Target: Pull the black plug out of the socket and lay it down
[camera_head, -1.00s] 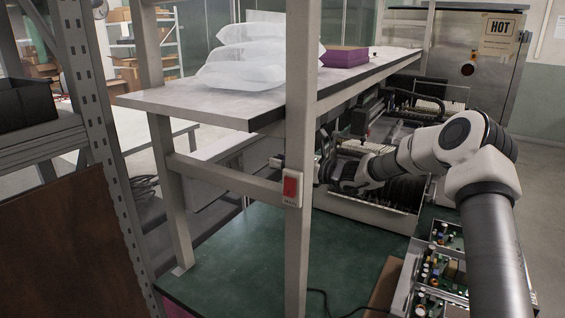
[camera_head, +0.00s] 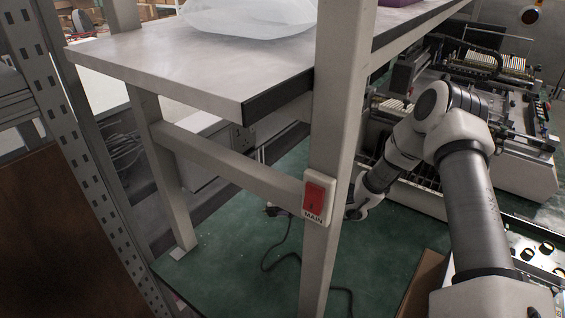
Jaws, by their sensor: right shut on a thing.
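My right gripper (camera_head: 356,211) reaches in from the right, low behind the front shelf post, which hides its fingertips. It is shut on the black plug (camera_head: 276,211), a small dark shape just left of the post, a little above the green surface. The black cable (camera_head: 286,240) hangs from it and curls onto that surface. A socket panel (camera_head: 243,138) with dark outlets shows on a grey box under the shelf, apart from the plug. My left gripper is out of view.
The front shelf post (camera_head: 333,120) carries a red MAIN switch (camera_head: 317,197). A crossbar (camera_head: 230,165) runs left from it. The green surface (camera_head: 225,265) is clear at front left. Electronic equipment (camera_head: 500,130) stands at right.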

